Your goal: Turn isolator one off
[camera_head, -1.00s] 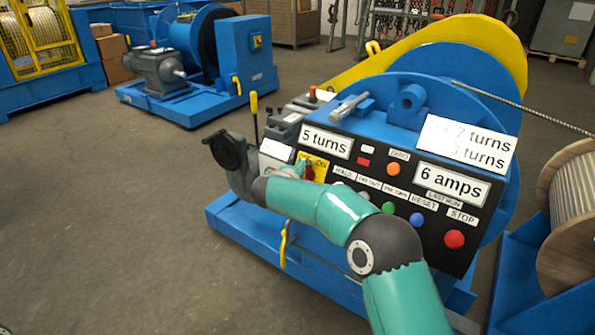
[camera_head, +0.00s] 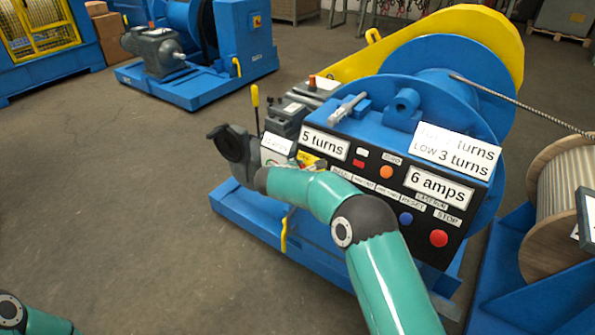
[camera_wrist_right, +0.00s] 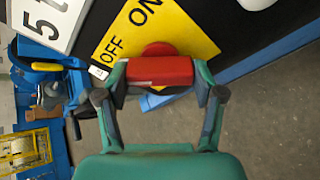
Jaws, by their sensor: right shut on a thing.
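In the right wrist view, a red isolator handle (camera_wrist_right: 160,72) stands out from a yellow plate (camera_wrist_right: 192,32) marked OFF and ON. My right gripper (camera_wrist_right: 161,82) has a finger on either side of the handle and is shut on it. I cannot tell for sure which mark the handle points to. In the head view, part of the yellow plate (camera_head: 308,158) shows at the left end of the black control panel (camera_head: 452,258). My right arm hides the handle there. Only a link of my left arm shows, at the lower left corner; its gripper is out of view.
The panel carries an orange button (camera_head: 386,172), a blue button (camera_head: 405,218) and a red stop button (camera_head: 438,238). A cable reel (camera_head: 550,225) stands at right. Floor at left is clear.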

